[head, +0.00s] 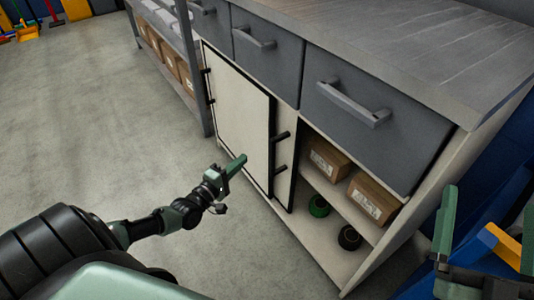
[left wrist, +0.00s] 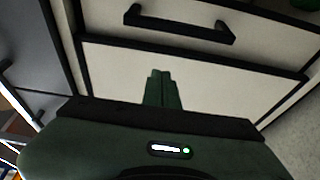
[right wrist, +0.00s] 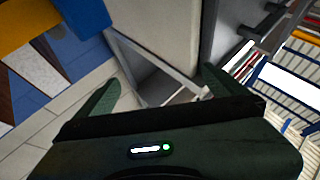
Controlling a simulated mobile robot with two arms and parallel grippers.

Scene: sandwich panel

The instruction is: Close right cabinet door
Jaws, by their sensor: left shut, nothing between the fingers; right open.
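The cabinet's white, black-edged door panels overlap at its left and middle. A large panel (head: 238,108) covers the left, and a narrow strip of another panel (head: 285,178) shows beside it with dark handles (head: 281,137). The right side of the cabinet is open. My left gripper (head: 241,160) is shut and empty, near the large panel's lower part; contact cannot be told. My right gripper (head: 487,232) is open and empty, right of the cabinet.
A blue object (head: 512,140) stands at the right. The floor (head: 100,130) at left is clear.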

